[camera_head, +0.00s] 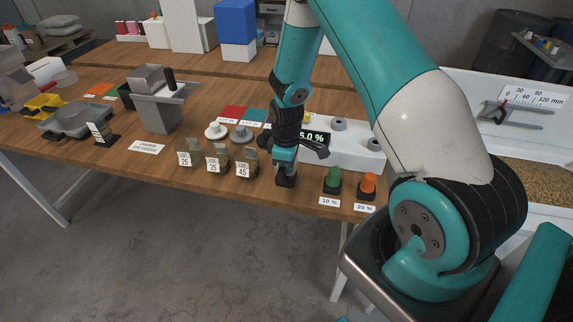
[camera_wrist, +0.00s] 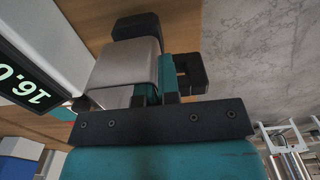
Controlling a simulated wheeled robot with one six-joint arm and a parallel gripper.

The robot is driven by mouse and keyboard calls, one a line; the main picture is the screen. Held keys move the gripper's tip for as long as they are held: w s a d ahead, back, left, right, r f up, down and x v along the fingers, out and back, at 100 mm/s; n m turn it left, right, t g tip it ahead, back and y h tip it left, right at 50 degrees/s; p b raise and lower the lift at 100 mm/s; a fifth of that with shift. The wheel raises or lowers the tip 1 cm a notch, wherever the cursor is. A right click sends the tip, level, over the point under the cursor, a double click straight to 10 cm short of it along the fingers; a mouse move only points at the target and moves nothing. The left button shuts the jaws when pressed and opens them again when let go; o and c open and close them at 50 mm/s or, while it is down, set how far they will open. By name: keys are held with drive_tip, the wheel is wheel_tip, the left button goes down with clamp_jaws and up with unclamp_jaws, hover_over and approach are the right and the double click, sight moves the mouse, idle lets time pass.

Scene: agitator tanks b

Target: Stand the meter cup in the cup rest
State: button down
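In the wrist view a smooth grey cup, which I take to be the meter cup (camera_wrist: 128,68), sits at my gripper (camera_wrist: 168,78). A teal piece shows beside the cup, against one black finger. The other finger is hidden behind the cup. A black block, likely the cup rest (camera_wrist: 136,25), shows just beyond the cup's far end. Contact between them cannot be told. In the head view my gripper (camera_head: 286,155) points down near the table's front edge, right over the dark block (camera_head: 286,180). The cup is hard to make out there.
A white meter (camera_head: 350,150) stands right behind my gripper; its display (camera_wrist: 28,85) reads 16.0. Green (camera_head: 333,180) and orange (camera_head: 368,185) pieces stand right of the gripper. Several numbered holders, including the one marked 45 (camera_head: 245,163), stand to its left. The floor is open in front.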

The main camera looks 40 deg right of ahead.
drive_tip(key=shift+f+b, duration=0.75)
drive_tip(key=shift+f, duration=0.35)
drive_tip(key=c, duration=1.3)
unclamp_jaws()
drive_tip(key=shift+o, duration=0.2)
wheel_tip(320, 180, up, 18)
drive_tip(key=b, duration=0.2)
drive_tip(key=shift+f+b, duration=0.25)
drive_tip(key=shift+b, duration=0.1)
drive_tip(key=s+a+r+y, duration=0.1)
drive_tip(key=s+a+r, duration=0.2)
drive_tip(key=a, duration=0.3)
drive_tip(key=s+a+r+y, duration=0.1)
drive_tip(key=s+a+r, duration=0.2)
drive_tip(key=a, duration=0.2)
drive_tip(key=s+a+r+y, duration=0.1)
drive_tip(key=s+a+r, duration=0.1)
drive_tip(key=s+a, duration=0.3)
drive_tip(key=s+a+r+y, duration=0.1)
drive_tip(key=s+a+r, duration=0.1)
drive_tip(key=s+a, duration=0.4)
drive_tip(key=s, duration=0.5)
drive_tip(key=shift+a+r, duration=0.25)
